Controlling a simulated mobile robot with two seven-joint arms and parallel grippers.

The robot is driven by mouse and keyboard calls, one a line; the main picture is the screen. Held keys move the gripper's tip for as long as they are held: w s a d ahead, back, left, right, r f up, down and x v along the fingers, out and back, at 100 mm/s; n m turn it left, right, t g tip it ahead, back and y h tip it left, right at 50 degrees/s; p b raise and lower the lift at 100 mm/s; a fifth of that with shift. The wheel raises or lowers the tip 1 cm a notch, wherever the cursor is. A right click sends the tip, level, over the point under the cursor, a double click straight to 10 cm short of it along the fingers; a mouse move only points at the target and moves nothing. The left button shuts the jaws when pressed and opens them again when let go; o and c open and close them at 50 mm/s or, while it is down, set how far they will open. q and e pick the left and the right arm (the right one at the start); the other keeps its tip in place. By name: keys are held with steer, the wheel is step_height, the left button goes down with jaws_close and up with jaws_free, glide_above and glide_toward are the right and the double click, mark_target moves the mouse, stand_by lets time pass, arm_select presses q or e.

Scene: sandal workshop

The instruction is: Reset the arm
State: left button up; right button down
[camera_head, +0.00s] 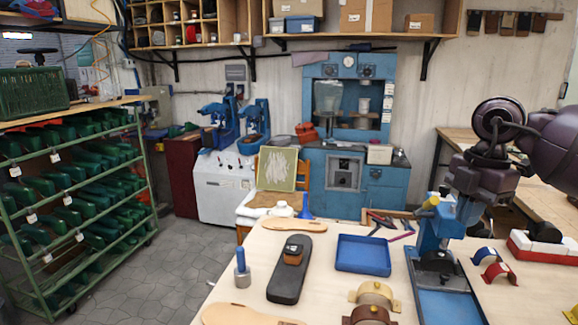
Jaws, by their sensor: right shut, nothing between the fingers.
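My right arm comes in from the upper right. Its dark gripper (471,203) points down above the right part of the worktable (335,235). The gripper is shut and empty, close to a blue press (431,236) with a yellow handle (431,202). I cannot tell whether it touches the press. The fingertips are small and partly lost against the press behind them. My left gripper is not in view.
A green rack (145,170) stands at left. The grey floor (185,262) between is clear.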

steer(key=a+f+n+y, duration=0.35)
steer(key=a+f, duration=0.25)
steer(key=a, duration=0.3)
steer(key=s+a+r+m+t+y, duration=0.1)
steer(key=s+a+t+y, duration=0.15)
steer(key=a+y, duration=0.5)
steer(key=s+a+m+t+y, duration=0.1)
steer(key=s+a+t+y, duration=0.15)
steer(key=a+y, duration=0.45)
steer(key=s+d+f+m+t+h, duration=0.2)
steer(key=d+f+m+t+h, duration=0.9)
steer(key=d+f+m+h, duration=0.85)
steer(key=s+f+m+g, duration=0.2)
steer(key=s+f+g, duration=0.35)
steer(key=s, duration=0.55)
steer(key=s+f+m+g, duration=0.2)
steer(key=s+f+g, duration=0.2)
steer(key=s+g, duration=0.45)
steer(key=w+f+n+t, duration=0.1)
steer(key=w+f+t, duration=0.5)
steer(key=f+t, duration=0.3)
steer(key=shift+d+f+t, duration=0.35)
steer(key=shift+f+t, duration=0.05)
steer(key=shift+f, duration=0.05)
